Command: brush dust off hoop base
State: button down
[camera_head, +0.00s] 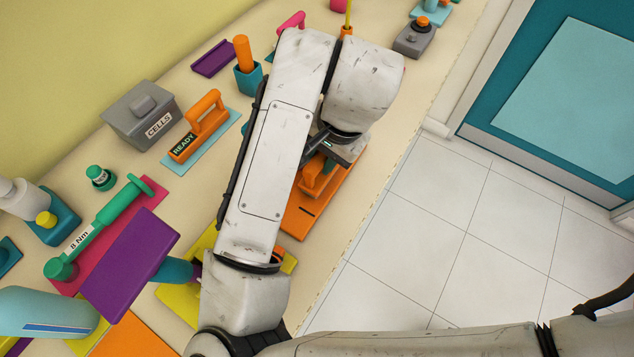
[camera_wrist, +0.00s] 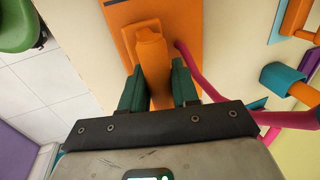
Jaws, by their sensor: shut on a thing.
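My gripper (camera_head: 322,158) reaches down over an orange mat (camera_head: 301,222) near the table's front edge. In the wrist view, the green fingers of my gripper (camera_wrist: 158,88) stand on either side of an orange handled tool (camera_wrist: 151,50) and are shut on it. The tool (camera_head: 313,184) also shows in the head view, beneath my wrist, partly hidden. It is at or just above the mat (camera_wrist: 190,18); I cannot tell if it touches. Its underside is hidden, so I cannot tell whether it is a brush. I cannot identify the hoop base for sure, and no dust is discernible.
A magenta tube (camera_wrist: 215,92) curves close beside the tool. A teal cup with an orange handle (camera_head: 246,58), the READY handle (camera_head: 200,125), a grey CELLS box (camera_head: 143,114) and a purple panel (camera_head: 128,263) crowd the table. Tiled floor (camera_head: 440,215) lies open to the right.

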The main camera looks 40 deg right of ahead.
jog(key=shift+f, duration=0.2)
jog(key=shift+w+d+r+p, duration=0.1)
jog(key=shift+w+d+p, duration=0.15)
jog(key=shift+d, duration=0.35)
jog(key=shift+w+d+r+p, duration=0.1)
jog(key=shift+w+d+p, duration=0.1)
jog(key=shift+d, duration=0.4)
jog(key=shift+f, duration=0.1)
jog(key=shift+f, duration=0.1)
jog(key=shift+s+a+b, duration=0.15)
jog(key=shift+a+b, duration=0.15)
jog(key=shift+a, duration=0.15)
jog(key=shift+s+a+b, duration=0.2)
jog(key=shift+s+a, duration=0.05)
jog(key=shift+a, duration=0.4)
jog(key=shift+s+a+b, duration=0.2)
jog(key=shift+a+b, duration=0.05)
jog(key=shift+a, duration=0.4)
jog(key=shift+s+a+b, duration=0.2)
jog(key=shift+s+a, duration=0.05)
jog(key=shift+a, duration=0.4)
jog(key=shift+d, duration=0.1)
